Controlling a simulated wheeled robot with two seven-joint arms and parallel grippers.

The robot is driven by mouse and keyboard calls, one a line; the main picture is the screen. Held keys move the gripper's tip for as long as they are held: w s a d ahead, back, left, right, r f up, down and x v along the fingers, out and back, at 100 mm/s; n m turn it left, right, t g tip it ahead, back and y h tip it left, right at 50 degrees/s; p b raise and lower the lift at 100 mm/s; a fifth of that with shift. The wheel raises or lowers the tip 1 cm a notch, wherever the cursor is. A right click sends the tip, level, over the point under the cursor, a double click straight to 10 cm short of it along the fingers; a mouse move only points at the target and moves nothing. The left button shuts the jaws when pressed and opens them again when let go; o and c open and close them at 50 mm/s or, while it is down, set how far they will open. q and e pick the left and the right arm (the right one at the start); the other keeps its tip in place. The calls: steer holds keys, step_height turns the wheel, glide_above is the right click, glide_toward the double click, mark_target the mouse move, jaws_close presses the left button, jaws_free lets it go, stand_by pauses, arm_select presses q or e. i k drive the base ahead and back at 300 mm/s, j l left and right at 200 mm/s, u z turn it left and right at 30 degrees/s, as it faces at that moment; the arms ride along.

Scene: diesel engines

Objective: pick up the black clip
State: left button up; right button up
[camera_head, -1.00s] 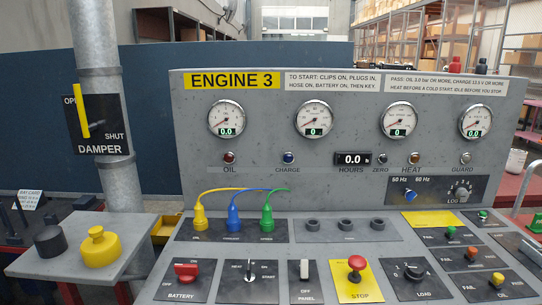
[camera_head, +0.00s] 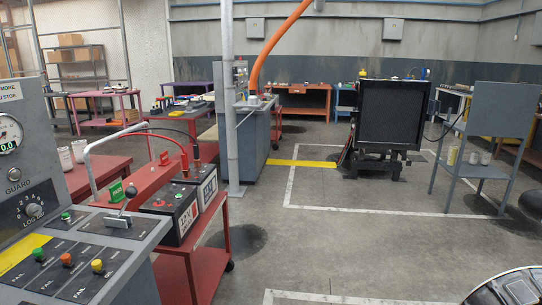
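I cannot make out the black clip for sure. Two dark batteries, the near one (camera_head: 184,219) and the far one (camera_head: 209,190), stand on a red cart (camera_head: 176,263) left of centre. Neither of my grippers is in view.
The grey engine console (camera_head: 95,250) fills the lower left. A red table (camera_head: 100,180) stands behind it. A grey cabinet (camera_head: 248,137), a black radiator (camera_head: 390,113) and a grey stand (camera_head: 497,110) are further back. The floor in the middle is open.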

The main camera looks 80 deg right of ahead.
mark_target(198, 161)
steer(key=z, duration=2.1)
steer(key=i, duration=0.2)
